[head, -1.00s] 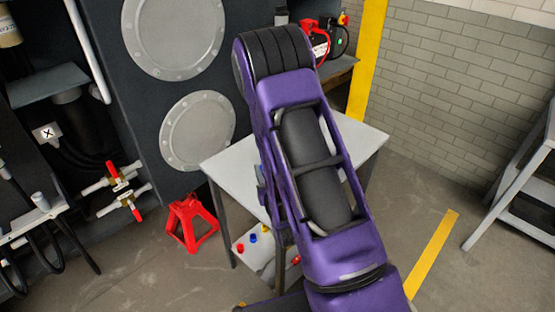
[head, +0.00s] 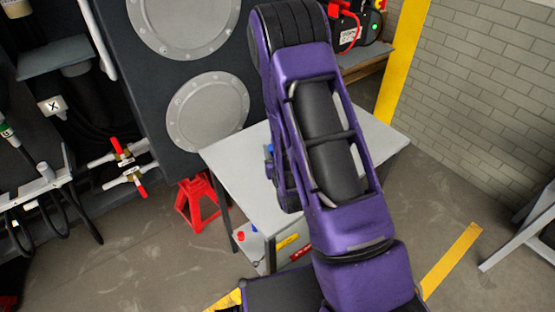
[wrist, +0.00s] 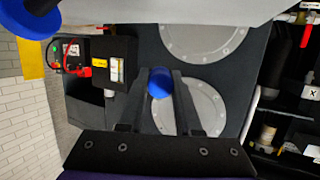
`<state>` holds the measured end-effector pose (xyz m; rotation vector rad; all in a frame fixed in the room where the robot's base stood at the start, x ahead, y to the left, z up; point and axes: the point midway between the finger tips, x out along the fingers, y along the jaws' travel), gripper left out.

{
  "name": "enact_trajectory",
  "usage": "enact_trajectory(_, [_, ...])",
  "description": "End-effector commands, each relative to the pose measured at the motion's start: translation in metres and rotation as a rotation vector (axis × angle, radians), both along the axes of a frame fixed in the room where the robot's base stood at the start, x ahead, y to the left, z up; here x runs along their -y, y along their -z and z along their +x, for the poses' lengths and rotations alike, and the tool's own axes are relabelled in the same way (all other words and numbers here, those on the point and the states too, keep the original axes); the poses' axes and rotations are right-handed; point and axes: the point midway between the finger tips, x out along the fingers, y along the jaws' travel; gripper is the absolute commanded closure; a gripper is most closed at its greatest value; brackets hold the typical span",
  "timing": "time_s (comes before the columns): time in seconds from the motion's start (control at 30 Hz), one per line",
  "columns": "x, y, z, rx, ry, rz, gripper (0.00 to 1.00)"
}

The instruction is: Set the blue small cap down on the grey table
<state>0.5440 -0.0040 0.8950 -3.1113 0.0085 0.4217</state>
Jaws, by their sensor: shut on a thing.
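The blue small cap (wrist: 160,83) is between the two dark fingers of my gripper (wrist: 158,88) in the wrist view, which is upside down. My gripper is shut on it. The grey table (head: 228,168) stands in the middle of the head view, partly covered by my purple arm. Its pale top (wrist: 200,12) crosses the upper edge of the wrist view, apart from the cap. My arm hides the gripper's fingers in the head view. I cannot tell the height of the cap above the table.
A blue and black object (wrist: 38,22) is near the camera in the wrist view. A red jack stand (head: 197,204) stands left of the table. Small red and blue pieces lie low under it. A dark wall with round plates (head: 207,112) is behind. Bare tabletop shows at the left.

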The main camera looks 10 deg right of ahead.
Motion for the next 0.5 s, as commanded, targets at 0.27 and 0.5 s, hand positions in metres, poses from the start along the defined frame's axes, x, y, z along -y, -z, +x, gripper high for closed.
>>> enact_trajectory(0.27, [0.006, 0.04, 0.02, -0.254, -0.026, 0.001, 1.0])
enact_trajectory(0.5, [0.009, 0.059, 0.025, -0.467, -0.071, -0.01, 1.0])
